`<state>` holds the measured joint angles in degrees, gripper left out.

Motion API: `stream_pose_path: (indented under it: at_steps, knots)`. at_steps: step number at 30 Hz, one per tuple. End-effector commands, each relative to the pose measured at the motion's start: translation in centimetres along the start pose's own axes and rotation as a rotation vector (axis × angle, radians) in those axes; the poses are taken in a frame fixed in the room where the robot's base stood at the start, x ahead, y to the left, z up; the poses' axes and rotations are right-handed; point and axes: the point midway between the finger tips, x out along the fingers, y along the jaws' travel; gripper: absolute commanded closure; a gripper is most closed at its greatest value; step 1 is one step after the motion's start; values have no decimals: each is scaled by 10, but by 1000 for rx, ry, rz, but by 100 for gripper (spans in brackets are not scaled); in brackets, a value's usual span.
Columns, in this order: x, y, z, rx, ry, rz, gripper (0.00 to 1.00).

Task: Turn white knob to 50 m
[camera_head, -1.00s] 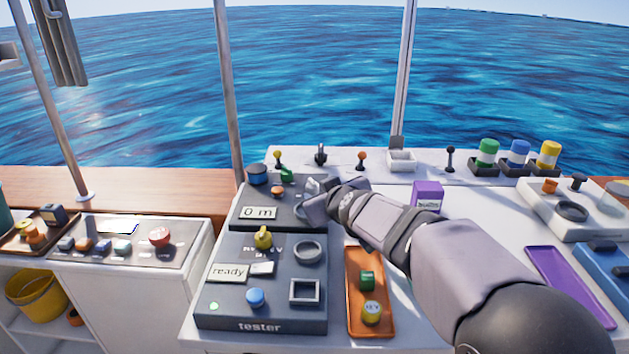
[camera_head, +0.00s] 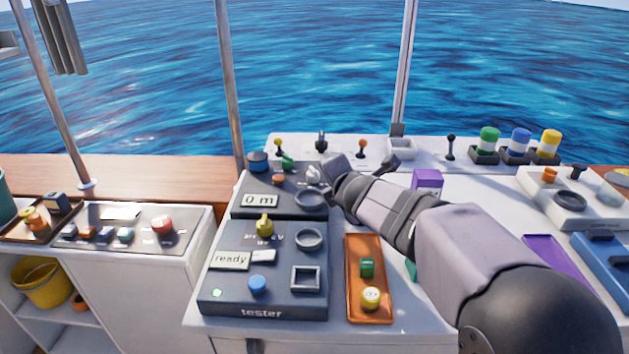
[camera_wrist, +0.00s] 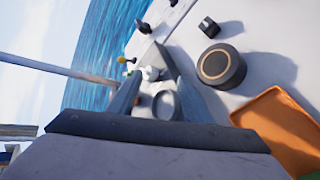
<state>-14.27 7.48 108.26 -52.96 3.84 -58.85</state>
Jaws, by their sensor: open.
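The white knob (camera_head: 313,174) stands on the upper dark panel (camera_head: 236,207), whose display (camera_head: 260,201) reads "0 m". My gripper (camera_head: 360,168) is open, just right of the knob in the head view, and appears apart from it. In the wrist view the white knob (camera_wrist: 150,73) shows between the two spread fingers of my gripper (camera_wrist: 149,62), farther off beyond them. Nothing is held. The knob's pointer and scale marks are too small to read.
A dark ring (camera_head: 310,199) sits beside the knob, with an orange button (camera_head: 278,180) to its left. The tester panel (camera_head: 222,297) is in front, reading "ready". Small levers stand behind.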

Motion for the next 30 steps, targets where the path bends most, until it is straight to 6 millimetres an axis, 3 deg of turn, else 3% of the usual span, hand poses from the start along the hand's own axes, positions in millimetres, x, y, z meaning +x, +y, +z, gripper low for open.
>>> stream_pose_path:
  at_steps: [9,15,21,30]
  knots:
    - [18,7,-13,-715,-25,69,54]
    - [23,12,-20,-1035,-43,95,54]
    - [25,14,-22,-1174,-52,105,54]
    - [30,15,-22,-1190,-52,106,54]
